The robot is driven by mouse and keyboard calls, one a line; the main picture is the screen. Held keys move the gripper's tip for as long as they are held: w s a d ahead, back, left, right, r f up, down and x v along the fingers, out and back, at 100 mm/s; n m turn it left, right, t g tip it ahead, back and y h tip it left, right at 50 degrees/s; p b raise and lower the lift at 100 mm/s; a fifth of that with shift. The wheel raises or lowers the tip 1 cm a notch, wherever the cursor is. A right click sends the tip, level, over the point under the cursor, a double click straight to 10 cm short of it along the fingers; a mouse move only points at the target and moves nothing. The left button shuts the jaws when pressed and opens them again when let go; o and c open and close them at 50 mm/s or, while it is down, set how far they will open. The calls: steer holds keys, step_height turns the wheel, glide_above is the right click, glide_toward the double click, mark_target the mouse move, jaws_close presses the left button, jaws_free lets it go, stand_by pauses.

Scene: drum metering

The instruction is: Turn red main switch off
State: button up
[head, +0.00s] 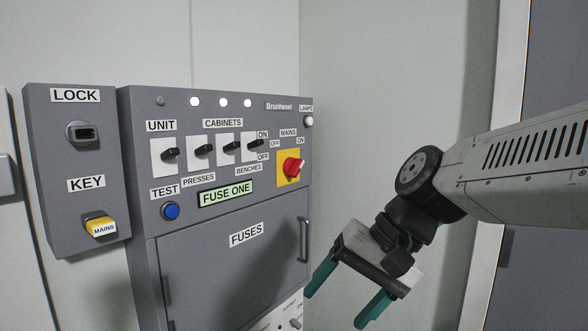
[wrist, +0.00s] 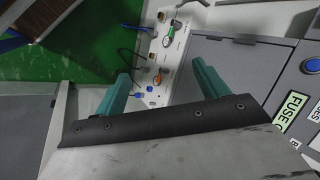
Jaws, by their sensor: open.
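The red main switch (head: 293,166) is a red rotary knob on a yellow plate (head: 284,180), at the right of the grey panel in the head view. Labels MAINS, OFF and ON stand above it; its light-tipped handle points up and right, toward ON. My gripper (head: 345,308) has teal fingers, is open and empty, and is below and right of the switch, apart from it. In the wrist view the open fingers (wrist: 160,80) show with nothing between them in their grasp; the red switch is not in that view.
The panel carries several black switches (head: 204,149), a blue TEST button (head: 171,211), a FUSE ONE display (head: 226,193) and a FUSES door with a handle (head: 304,239). A LOCK and KEY box (head: 77,150) is at the left. A white board with connectors (wrist: 165,60) lies below.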

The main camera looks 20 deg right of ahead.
steer(key=w+a+r+m+t+y, duration=0.1)
steer(key=w+r+m+t+y, duration=0.15)
steer(key=w, duration=0.35)
steer(key=w+a+r+m+t+y, duration=0.1)
steer(key=w+r+m+y, duration=0.15)
steer(key=w, duration=0.35)
steer(key=m+t, duration=0.9)
steer(key=m, duration=0.1)
glide_toward(300, 168)
steer(key=x, duration=0.3)
steer(key=shift+m+h, duration=0.3)
steer(key=x, duration=0.6)
steer(key=shift+w+a, duration=0.2)
steer(key=shift+a, duration=0.05)
steer(key=shift+w+a, duration=0.25)
steer(key=shift+w, duration=0.15)
steer(key=c, duration=1)
